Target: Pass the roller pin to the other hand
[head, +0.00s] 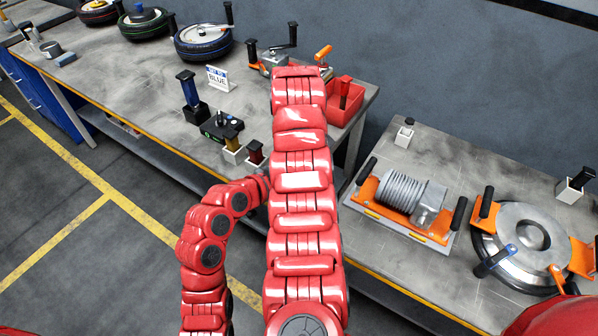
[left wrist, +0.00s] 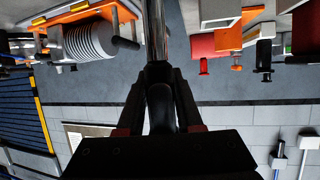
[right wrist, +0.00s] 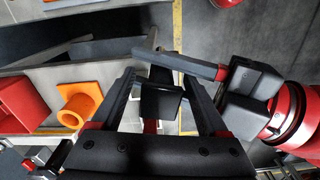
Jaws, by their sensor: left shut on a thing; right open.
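In the left wrist view my left gripper (left wrist: 161,80) is shut on the roller pin (left wrist: 155,30). The pin's black grip lies between the fingers, and its bright metal shaft runs out beyond the tips to the top edge. In the right wrist view my right gripper (right wrist: 158,88) is open, its fingers spread. My left gripper (right wrist: 195,68) comes in from the right, close to and across the right fingertips. A dark block shows between the right fingers; I cannot tell whether it is part of the pin. In the head view the red arms hide both grippers and the pin.
A second table (head: 460,160) at the right holds a ribbed cylinder (head: 403,192) and a wheel hub (head: 525,235). Floor at the left is clear.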

